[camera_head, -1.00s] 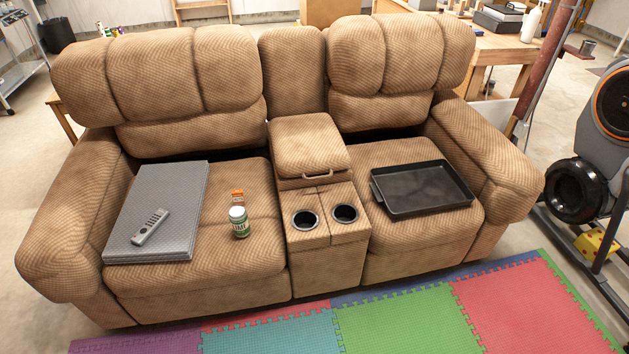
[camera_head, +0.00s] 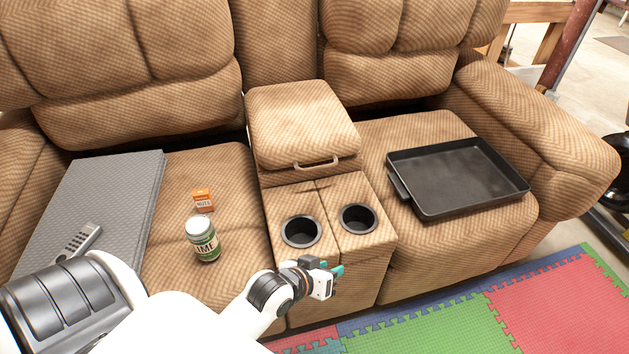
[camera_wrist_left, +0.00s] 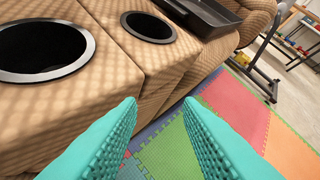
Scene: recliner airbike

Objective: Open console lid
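The console lid (camera_head: 300,122) is a padded tan cushion between the two seats, and it lies shut. A light handle (camera_head: 316,163) runs along its front edge. My left gripper (camera_head: 338,269) is in front of the console, below the two cup holders and lower than the lid. In the left wrist view its two teal fingers (camera_wrist_left: 162,103) stand apart with nothing between them. The lid is outside the left wrist view. My right gripper is in neither view.
Two cup holders, left (camera_head: 301,231) and right (camera_head: 357,219), sit ahead of the lid. A black tray (camera_head: 458,178) lies on the right seat.

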